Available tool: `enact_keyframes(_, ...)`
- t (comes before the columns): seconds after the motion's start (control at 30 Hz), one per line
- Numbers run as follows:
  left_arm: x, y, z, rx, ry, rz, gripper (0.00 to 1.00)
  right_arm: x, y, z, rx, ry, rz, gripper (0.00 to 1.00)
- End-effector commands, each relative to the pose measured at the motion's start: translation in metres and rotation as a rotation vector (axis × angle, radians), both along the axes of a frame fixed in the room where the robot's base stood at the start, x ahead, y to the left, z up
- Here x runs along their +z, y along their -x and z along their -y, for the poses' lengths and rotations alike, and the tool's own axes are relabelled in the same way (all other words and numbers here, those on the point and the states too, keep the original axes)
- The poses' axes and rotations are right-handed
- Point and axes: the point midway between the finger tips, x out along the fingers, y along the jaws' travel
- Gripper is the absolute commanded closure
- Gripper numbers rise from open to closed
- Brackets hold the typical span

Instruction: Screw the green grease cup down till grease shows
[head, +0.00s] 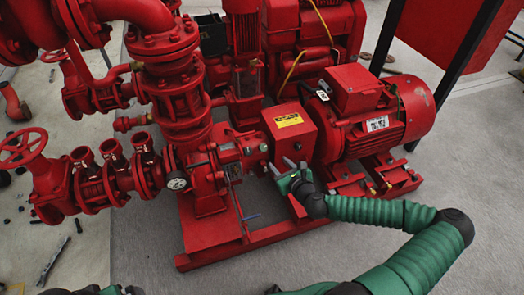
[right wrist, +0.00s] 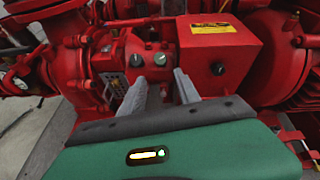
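The bearing housing of the red pump carries small round caps. In the right wrist view a green cap (right wrist: 160,59), which looks like the grease cup, sits beside a darker cap (right wrist: 137,60). My right gripper (right wrist: 158,79) is open and empty, its two grey fingers spread just in front of these caps. It does not visibly touch them. In the head view my right gripper (head: 282,166) reaches the housing from the right, beside the red coupling guard. No grease can be made out. My left gripper does not show clearly.
The red coupling guard (head: 289,131) with a yellow label stands right of the caps, and the motor (head: 385,118) beyond it. A pressure gauge (head: 177,183) and valves crowd the left. The red base frame (head: 213,245) lies below.

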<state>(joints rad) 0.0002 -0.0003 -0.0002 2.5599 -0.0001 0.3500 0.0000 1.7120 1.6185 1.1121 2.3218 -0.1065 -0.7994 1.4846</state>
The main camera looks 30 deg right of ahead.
Motion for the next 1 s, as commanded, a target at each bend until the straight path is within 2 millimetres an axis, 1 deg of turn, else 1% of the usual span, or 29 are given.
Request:
enact_keyframes(0.17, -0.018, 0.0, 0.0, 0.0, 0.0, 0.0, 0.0, -0.021, -0.034, 0.005, 0.008, 0.003, -0.003, 0.61)
enact_keyframes(0.3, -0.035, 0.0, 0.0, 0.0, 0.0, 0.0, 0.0, -0.036, -0.069, 0.011, 0.009, 0.002, -0.004, 0.61)
enact_keyframes(0.5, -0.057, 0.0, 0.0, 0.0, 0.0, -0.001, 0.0, -0.054, -0.115, 0.017, 0.01, 0.004, -0.004, 0.61)
enact_keyframes(0.6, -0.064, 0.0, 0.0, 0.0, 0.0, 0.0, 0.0, -0.06, -0.132, 0.02, 0.009, 0.004, -0.005, 0.61)
enact_keyframes(0.7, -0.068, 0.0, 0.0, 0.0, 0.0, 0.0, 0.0, -0.063, -0.143, 0.022, 0.009, 0.002, -0.005, 0.61)
enact_keyframes(0.77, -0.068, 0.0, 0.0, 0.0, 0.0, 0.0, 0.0, -0.064, -0.147, 0.023, 0.009, 0.002, -0.005, 0.61)
enact_keyframes(1.0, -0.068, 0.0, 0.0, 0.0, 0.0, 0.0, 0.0, -0.063, -0.149, 0.024, 0.01, 0.001, -0.005, 0.61)
